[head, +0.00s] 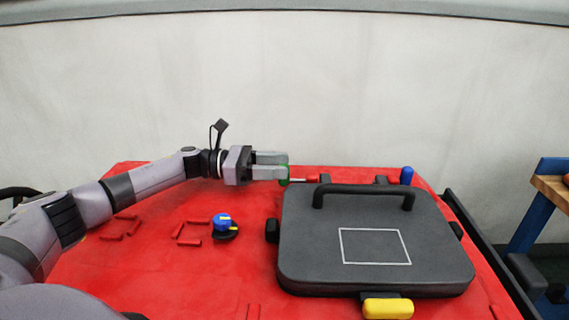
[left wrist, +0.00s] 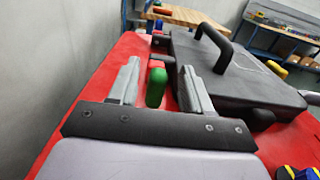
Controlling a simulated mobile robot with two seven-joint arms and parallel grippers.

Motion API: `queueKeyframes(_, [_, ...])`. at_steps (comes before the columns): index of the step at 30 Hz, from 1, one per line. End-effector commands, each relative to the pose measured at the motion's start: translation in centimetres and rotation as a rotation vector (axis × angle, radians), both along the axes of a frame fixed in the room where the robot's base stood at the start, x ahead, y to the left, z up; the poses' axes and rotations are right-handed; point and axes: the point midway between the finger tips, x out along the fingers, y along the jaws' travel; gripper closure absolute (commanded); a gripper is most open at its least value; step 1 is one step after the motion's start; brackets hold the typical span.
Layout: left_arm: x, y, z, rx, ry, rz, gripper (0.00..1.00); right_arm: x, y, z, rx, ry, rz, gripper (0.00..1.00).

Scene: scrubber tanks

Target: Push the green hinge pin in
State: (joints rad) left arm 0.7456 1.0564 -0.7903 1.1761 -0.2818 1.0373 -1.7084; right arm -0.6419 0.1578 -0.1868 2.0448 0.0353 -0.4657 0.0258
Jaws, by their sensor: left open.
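The green hinge pin (head: 284,180) is at the back left of the dark lid. My left gripper (head: 287,166) is open and reaches the pin from the left. In the left wrist view the green head (left wrist: 156,87) lies between the two fingers of my left gripper (left wrist: 158,78), with gaps visible beside it. Contact cannot be made out. My right gripper is not in view.
The dark lid (head: 310,255) with a black handle (head: 365,188) fills the red top's right side. A blue peg (head: 406,175) stands at its back right. A yellow knob (head: 388,308) is at its front. A blue-and-yellow knob (head: 223,222) sits left of it.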

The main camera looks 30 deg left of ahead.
Motion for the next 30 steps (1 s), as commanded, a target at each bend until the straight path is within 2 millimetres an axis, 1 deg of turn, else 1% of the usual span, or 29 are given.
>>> queueKeyframes(1, [0.4, -0.6, 0.1, -0.001, -0.001, -0.001, 0.51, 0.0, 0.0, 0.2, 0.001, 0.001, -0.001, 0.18])
queueKeyframes(6, [1.0, -1.6, 0.0, 0.000, 0.000, 0.000, 0.51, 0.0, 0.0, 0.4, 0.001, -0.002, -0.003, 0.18])
queueKeyframes(14, [1.0, -1.6, -0.1, 0.000, 0.000, 0.001, 0.51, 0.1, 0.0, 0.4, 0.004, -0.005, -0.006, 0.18])
queueKeyframes(15, [1.0, -1.6, -0.1, 0.000, 0.000, 0.001, 0.64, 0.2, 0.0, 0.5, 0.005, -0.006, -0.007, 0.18])
queueKeyframes(17, [1.0, -1.6, -0.1, 0.000, 0.000, 0.001, 0.84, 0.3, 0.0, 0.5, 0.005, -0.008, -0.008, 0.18])
queueKeyframes(18, [1.0, -1.6, -0.1, 0.000, 0.000, 0.001, 0.97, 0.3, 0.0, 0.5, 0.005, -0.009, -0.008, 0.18])
queueKeyframes(19, [1.0, -1.6, -0.1, 0.000, 0.000, 0.001, 1.00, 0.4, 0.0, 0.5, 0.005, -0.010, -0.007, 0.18])
queueKeyframes(23, [1.1, -1.7, -0.1, 0.000, 0.000, 0.000, 1.00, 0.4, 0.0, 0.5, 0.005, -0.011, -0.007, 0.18])
queueKeyframes(30, [2.8, -4.6, -0.2, -0.001, -0.003, -0.003, 1.00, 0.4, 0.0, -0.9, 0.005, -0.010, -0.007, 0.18])
